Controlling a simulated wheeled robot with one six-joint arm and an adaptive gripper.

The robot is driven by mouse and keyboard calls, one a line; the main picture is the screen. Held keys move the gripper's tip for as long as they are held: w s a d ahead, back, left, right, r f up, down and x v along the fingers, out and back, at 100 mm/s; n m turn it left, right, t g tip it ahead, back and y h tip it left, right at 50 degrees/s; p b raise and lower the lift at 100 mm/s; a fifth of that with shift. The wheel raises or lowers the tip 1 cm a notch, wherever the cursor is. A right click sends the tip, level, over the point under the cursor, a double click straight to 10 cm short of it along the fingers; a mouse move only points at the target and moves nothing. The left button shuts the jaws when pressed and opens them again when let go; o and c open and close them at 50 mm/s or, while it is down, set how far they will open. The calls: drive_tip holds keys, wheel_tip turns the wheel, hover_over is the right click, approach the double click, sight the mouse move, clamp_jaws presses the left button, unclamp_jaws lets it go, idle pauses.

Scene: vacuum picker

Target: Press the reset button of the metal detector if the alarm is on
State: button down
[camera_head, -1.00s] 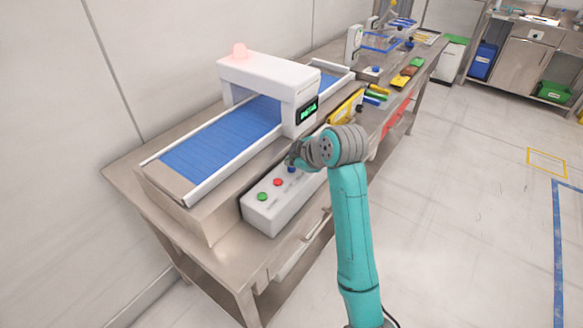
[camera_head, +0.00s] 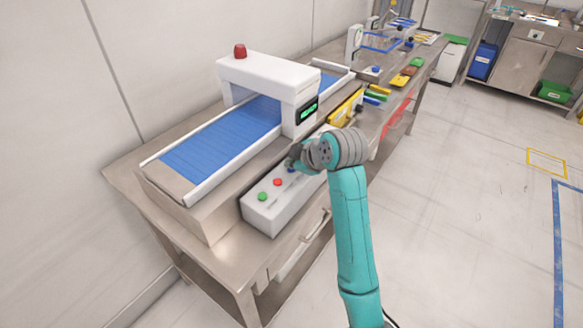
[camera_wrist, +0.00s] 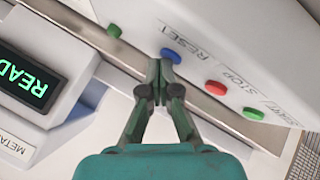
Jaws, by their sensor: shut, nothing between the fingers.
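The metal detector (camera_head: 262,72) is a white arch over a blue conveyor belt. Its alarm lamp (camera_head: 240,51) on top is dark red and unlit now. Its display (camera_wrist: 30,82) shows green letters reading "READ", cut off at the picture's edge. The grey-white control box (camera_head: 270,209) has a green START button (camera_wrist: 253,113), a red STOP button (camera_wrist: 216,88) and a blue RESET button (camera_wrist: 171,56). My gripper (camera_wrist: 158,65) is shut and empty, with its fingertips right beside the blue button in the wrist view. I cannot tell whether they touch it.
The steel table (camera_head: 120,180) carries the conveyor and the box. Yellow pieces (camera_head: 346,107) and other coloured items lie farther along it. A blue bin (camera_head: 482,62) and a green bin (camera_head: 553,91) stand at the far right. The floor on the right is clear.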

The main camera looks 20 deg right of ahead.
sight(293, 171)
drive_tip(key=shift+r, duration=0.8)
drive_tip(key=shift+r, duration=2.5)
drive_tip(key=shift+s, duration=0.1)
